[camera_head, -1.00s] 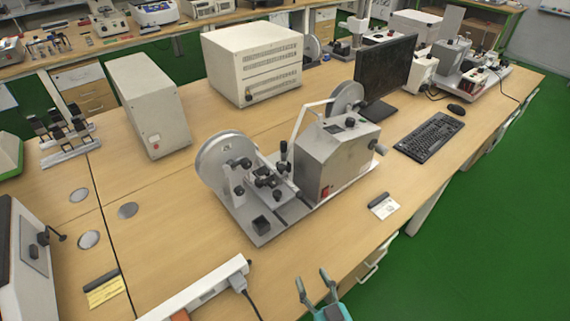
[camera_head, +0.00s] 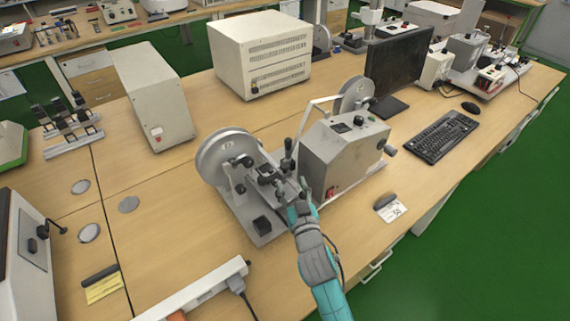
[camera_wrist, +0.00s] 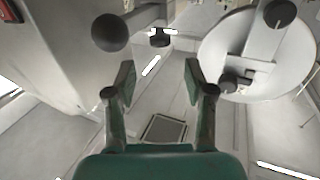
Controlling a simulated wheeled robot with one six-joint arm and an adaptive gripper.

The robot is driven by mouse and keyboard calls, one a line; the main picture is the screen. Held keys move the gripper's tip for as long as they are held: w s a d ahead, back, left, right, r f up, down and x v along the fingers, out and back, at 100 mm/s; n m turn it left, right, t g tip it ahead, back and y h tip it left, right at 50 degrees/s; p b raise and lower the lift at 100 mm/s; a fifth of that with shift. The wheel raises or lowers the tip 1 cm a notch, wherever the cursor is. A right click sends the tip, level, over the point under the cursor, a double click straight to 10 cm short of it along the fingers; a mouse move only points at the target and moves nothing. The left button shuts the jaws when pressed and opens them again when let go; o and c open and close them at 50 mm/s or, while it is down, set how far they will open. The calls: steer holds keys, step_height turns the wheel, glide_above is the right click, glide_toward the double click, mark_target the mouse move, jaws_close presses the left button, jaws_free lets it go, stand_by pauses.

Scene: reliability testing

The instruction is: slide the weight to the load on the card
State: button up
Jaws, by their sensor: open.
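A grey bench tester with a large pale wheel (camera_head: 226,158) and a grey motor housing (camera_head: 340,153) stands on the bench. Dark knobs, clamps and a short upright black handle (camera_head: 288,150) sit between them. I cannot tell for sure which part is the sliding weight. My gripper (camera_head: 293,190) is open and empty by the tester's front. In the wrist view the open fingers (camera_wrist: 160,80) face a small black knob (camera_wrist: 160,38), with no contact visible.
A round dark knob (camera_wrist: 110,32) and the pale wheel (camera_wrist: 258,60) flank the fingers in the wrist view. A keyboard (camera_head: 441,136) is at right.

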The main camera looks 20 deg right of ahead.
mark_target(286, 168)
steer(key=w, duration=0.8)
steer(key=shift+w+d, duration=0.35)
jaws_close()
